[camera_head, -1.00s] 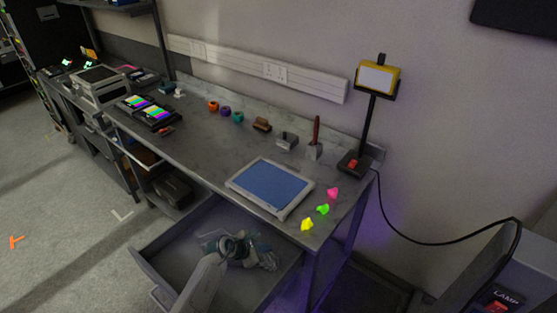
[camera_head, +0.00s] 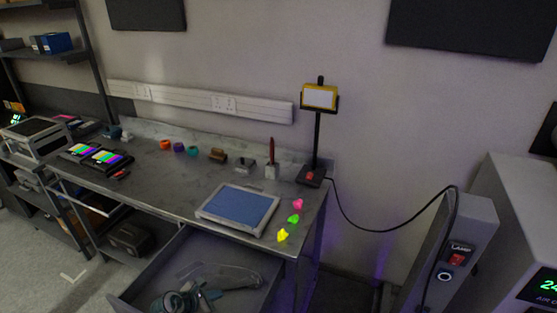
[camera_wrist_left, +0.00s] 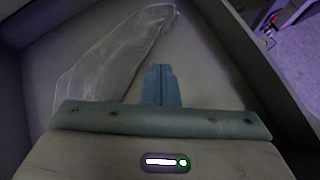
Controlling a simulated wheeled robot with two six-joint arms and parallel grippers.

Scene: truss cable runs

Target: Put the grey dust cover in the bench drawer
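The grey dust cover (camera_head: 232,276) is a see-through, crumpled film lying in the open bench drawer (camera_head: 146,283). In the left wrist view the cover (camera_wrist_left: 118,60) lies on the drawer floor, ahead and to the left of my fingers. My left gripper (camera_head: 210,294) is low inside the drawer, beside the cover. In the left wrist view its two blue-grey fingers (camera_wrist_left: 161,84) are together, with only a thin line between them and nothing visible in them. The lower part of the left arm is cut off by the frame edge. My right gripper is not in view.
The bench top (camera_head: 150,190) above the drawer holds a blue-topped pad (camera_head: 238,208), bright pink, green and yellow pieces (camera_head: 293,219) and a yellow lamp (camera_head: 319,97). A lamp switch box (camera_head: 455,250) with a cable stands at the right. Open floor (camera_head: 40,270) shows at the left.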

